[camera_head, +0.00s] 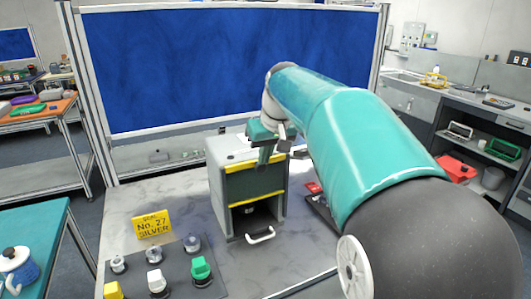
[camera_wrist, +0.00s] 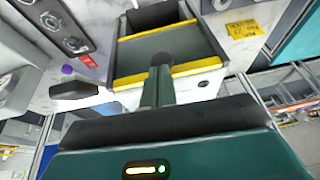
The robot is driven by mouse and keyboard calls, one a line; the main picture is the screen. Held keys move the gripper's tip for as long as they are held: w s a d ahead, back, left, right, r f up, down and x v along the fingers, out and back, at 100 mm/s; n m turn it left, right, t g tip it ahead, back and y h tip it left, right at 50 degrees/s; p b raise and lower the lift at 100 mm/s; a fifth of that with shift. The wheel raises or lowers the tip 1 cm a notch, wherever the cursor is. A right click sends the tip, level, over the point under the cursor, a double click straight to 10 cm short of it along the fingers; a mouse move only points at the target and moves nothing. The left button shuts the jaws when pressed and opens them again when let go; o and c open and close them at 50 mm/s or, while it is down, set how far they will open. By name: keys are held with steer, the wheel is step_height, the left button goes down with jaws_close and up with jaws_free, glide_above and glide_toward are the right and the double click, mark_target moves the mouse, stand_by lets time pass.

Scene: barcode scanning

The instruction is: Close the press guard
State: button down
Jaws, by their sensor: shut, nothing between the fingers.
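The press (camera_head: 222,185) is a grey box on the table in the middle of the head view. Its guard (camera_head: 250,183) is a dark panel between two yellow bars across the upper front. Below the lower bar the front is open and dark inside. The wrist view shows the guard (camera_wrist: 130,56) upside down, with the dark opening (camera_wrist: 158,16) beyond it. My gripper (camera_head: 263,163) is shut and empty, in front of the guard's upper part. In the wrist view my gripper (camera_wrist: 162,64) overlaps the guard and one yellow bar; I cannot tell whether it touches.
A white handle (camera_head: 260,236) sticks out at the press's foot. A yellow sign (camera_head: 153,224) stands to its left, behind several knobbed pieces (camera_head: 157,280). A red item (camera_head: 313,187) lies to the right. A blue partition (camera_head: 230,60) stands behind. The front middle of the table is clear.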

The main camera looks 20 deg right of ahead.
step_height(320, 180, down, 12)
stand_by(0.3)
steer(key=shift+s+f, duration=0.15)
steer(key=w+v, duration=0.1)
steer(key=v, duration=1.4)
steer(key=s+a+f, duration=0.5)
steer(key=s+f, duration=0.1)
steer(key=s, duration=0.4)
steer(key=s+a+f+t, duration=0.1)
steer(key=s+a+f, duration=0.5)
steer(key=s, duration=0.4)
steer(key=shift+s+a+f+h, duration=0.2)
steer(key=shift+s+f+h, duration=0.05)
steer(key=shift+f+h, duration=0.05)
